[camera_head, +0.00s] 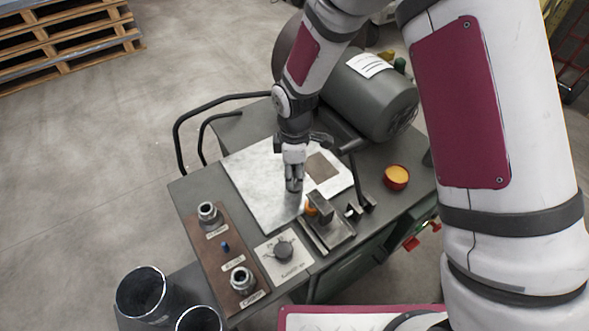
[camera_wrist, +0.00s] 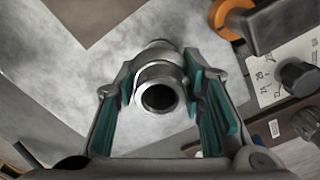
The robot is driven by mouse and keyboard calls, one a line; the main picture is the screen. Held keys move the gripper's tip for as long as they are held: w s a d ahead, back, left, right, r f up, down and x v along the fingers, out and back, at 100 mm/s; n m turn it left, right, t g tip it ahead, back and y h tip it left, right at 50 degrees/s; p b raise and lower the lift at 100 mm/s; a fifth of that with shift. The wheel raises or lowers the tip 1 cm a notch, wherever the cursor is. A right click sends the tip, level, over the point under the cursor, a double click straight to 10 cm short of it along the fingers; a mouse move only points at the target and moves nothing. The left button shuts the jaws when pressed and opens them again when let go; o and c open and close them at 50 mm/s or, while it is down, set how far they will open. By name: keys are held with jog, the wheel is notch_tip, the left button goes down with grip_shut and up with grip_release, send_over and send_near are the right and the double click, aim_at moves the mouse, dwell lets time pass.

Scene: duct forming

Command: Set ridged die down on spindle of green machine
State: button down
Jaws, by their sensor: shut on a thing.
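My gripper (camera_head: 293,184) is over the pale metal sheet on the bench and points down. In the wrist view its teal-padded fingers (camera_wrist: 160,100) are shut on a shiny metal ring-shaped die (camera_wrist: 160,72) with a dark round bore facing the camera. Its ridges cannot be made out. The green machine's grey-green top (camera_head: 385,185) carries a small block fixture (camera_head: 328,222) with an orange part, just right of and nearer than my gripper. I cannot pick out the spindle for sure. The orange part (camera_wrist: 229,18) and a grey block also show at the wrist view's upper right.
A large motor (camera_head: 375,95), an orange-topped cup (camera_head: 396,177) and dark cylinders (camera_head: 143,292) stand around.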

jog(key=shift+f, duration=0.25)
dwell(0.7)
jog(key=c, duration=1)
grip_release()
jog(key=shift+o, duration=0.2)
jog(key=shift+r, duration=0.1)
notch_tip(320, 180, up, 12)
jog(key=s+d+r+m+t, duration=0.2)
jog(key=s+d+r+m, duration=0.45)
jog(key=d+r, duration=0.25)
jog(key=s+d+r+m+t, duration=0.1)
jog(key=s+d+r+m, duration=0.6)
jog(key=r, duration=0.3)
jog(key=s+d+m+t, duration=0.1)
jog(key=s+d+m, duration=0.3)
jog(key=s, duration=0.5)
jog(key=shift+d+r, duration=0.2)
jog(key=shift+r, duration=0.05)
